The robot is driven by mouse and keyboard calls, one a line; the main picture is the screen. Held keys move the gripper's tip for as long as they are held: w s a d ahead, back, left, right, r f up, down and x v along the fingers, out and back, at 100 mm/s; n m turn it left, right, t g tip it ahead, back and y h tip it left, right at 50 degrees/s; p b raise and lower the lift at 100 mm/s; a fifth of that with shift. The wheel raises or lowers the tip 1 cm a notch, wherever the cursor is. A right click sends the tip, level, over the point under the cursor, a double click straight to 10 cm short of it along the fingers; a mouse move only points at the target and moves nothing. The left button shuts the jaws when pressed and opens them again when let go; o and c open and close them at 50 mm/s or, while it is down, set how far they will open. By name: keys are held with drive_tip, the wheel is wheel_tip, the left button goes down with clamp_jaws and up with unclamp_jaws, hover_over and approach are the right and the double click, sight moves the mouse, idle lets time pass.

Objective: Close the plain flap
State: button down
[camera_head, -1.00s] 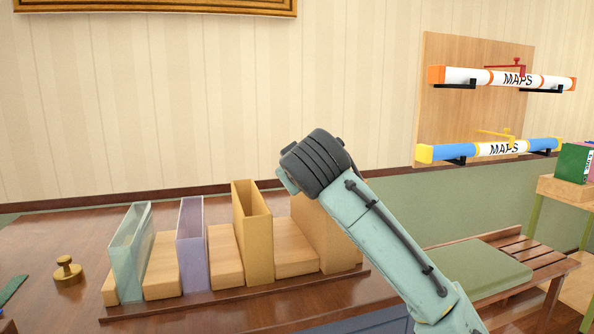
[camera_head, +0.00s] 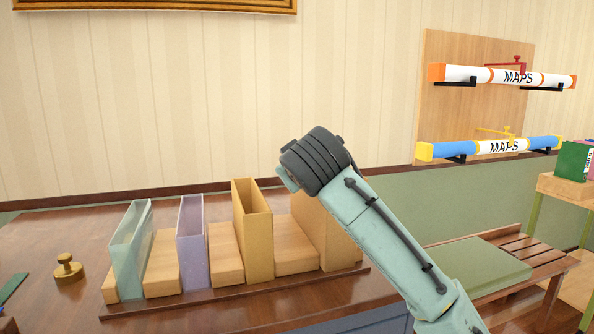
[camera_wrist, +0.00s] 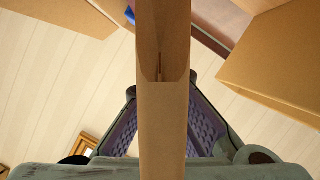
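In the wrist view a plain tan cardboard-like piece (camera_wrist: 163,125) with a narrow, slotted upper part runs upright through the middle. My gripper (camera_wrist: 162,85) has one finger on each side of it, tips close to its edges; whether they press on it I cannot tell. I cannot make out for sure which part is the plain flap. In the head view my arm hides the gripper and part of a tan upright holder (camera_head: 327,240) at the right end of the row. Another tan holder (camera_head: 253,230) stands open-topped to its left.
A purple holder (camera_head: 191,245) and a clear greenish holder (camera_head: 131,250) stand further left, with wooden blocks (camera_head: 225,255) between. A brass weight (camera_head: 68,268) sits on the dark table. Map tubes (camera_head: 500,150) hang on the wall at right. A green-cushioned bench (camera_head: 475,268) stands right.

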drive_tip(key=shift+r+y, duration=0.1)
drive_tip(key=shift+y, duration=0.2)
drive_tip(key=shift+w+d+r+m+g+y+p, duration=0.1)
drive_tip(key=shift+d+m+g+y+p, duration=0.15)
drive_tip(key=shift+m+p, duration=0.35)
drive_tip(key=shift+w+d+r+m+g+y+p, duration=0.1)
drive_tip(key=shift+m+g+y+p, duration=0.15)
drive_tip(key=shift+m+p, duration=0.3)
drive_tip(key=shift+w+d+r+m+g+y+p, duration=0.1)
drive_tip(key=shift+d+m+g+y+p, duration=0.3)
drive_tip(key=shift+m+y+p, duration=0.65)
drive_tip(key=shift+w+d+f+m+y+p, duration=0.15)
drive_tip(key=shift+d+m+y+p, duration=0.25)
drive_tip(key=shift+m+p, duration=0.35)
drive_tip(key=shift+d+f+m+y+p, duration=0.1)
drive_tip(key=shift+d+m+y+p, duration=0.15)
drive_tip(key=shift+m+y+p, duration=0.4)
drive_tip(key=shift+w+d+f+m+y+p, duration=0.1)
drive_tip(key=shift+d+f+m+y+p, duration=0.2)
drive_tip(key=shift+m+p, duration=0.6)
drive_tip(key=shift+r, duration=0.1)
drive_tip(key=c, duration=1.8)
unclamp_jaws()
drive_tip(key=shift+c, duration=0.2)
